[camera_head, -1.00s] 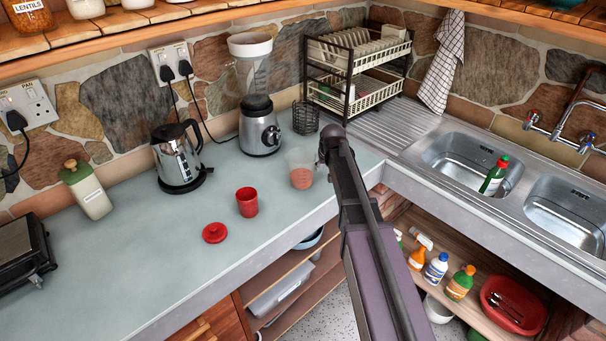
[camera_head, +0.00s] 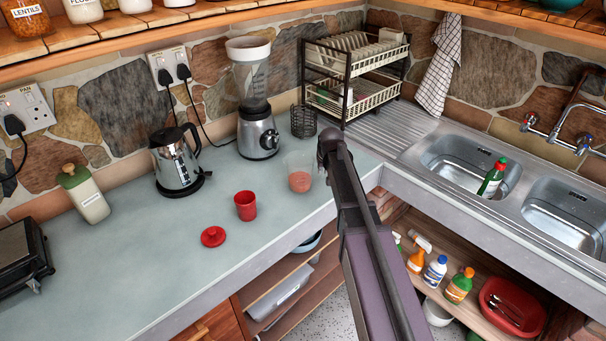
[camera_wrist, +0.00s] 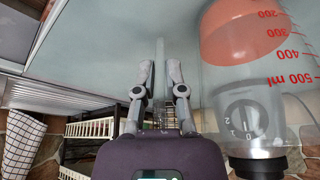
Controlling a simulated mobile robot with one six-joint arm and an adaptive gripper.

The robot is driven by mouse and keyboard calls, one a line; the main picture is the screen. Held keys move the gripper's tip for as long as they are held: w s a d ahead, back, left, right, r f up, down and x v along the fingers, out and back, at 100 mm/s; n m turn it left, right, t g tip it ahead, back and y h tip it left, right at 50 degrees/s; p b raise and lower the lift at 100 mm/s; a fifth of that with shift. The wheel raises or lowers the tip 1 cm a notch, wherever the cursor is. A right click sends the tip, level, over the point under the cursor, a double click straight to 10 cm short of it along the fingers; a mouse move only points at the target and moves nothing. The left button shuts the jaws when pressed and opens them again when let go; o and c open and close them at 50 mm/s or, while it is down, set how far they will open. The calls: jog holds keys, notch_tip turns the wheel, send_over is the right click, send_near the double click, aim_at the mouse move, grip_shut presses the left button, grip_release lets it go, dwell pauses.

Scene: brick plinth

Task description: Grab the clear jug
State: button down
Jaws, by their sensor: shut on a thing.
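The clear jug (camera_head: 299,176) stands on the counter near its front edge, with pinkish-red contents in its lower part. In the wrist view the jug (camera_wrist: 255,75) fills the right side, appearing upside down, with red measuring marks. My gripper (camera_head: 326,160) is at the jug's right side in the head view, where my arm hides the fingers. In the wrist view my gripper (camera_wrist: 160,75) has its two fingers on either side of a thin clear strip that looks like the jug's handle. It is shut on it.
A red cup (camera_head: 245,206) and a red lid (camera_head: 213,237) are left of the jug. A blender (camera_head: 258,133), a kettle (camera_head: 177,163) and a wire holder (camera_head: 303,120) stand behind. A dish rack (camera_head: 355,75) stands beside the sink (camera_head: 462,160).

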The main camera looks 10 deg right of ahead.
jog(key=shift+r+p, duration=0.3)
dwell(0.4)
jog(key=shift+r+p, duration=1.6)
jog(key=s+d+r+p, duration=0.1)
jog(key=s, duration=1.4)
jog(key=shift+s+d, duration=0.25)
jog(key=shift+d, duration=0.05)
jog(key=shift+s, duration=0.15)
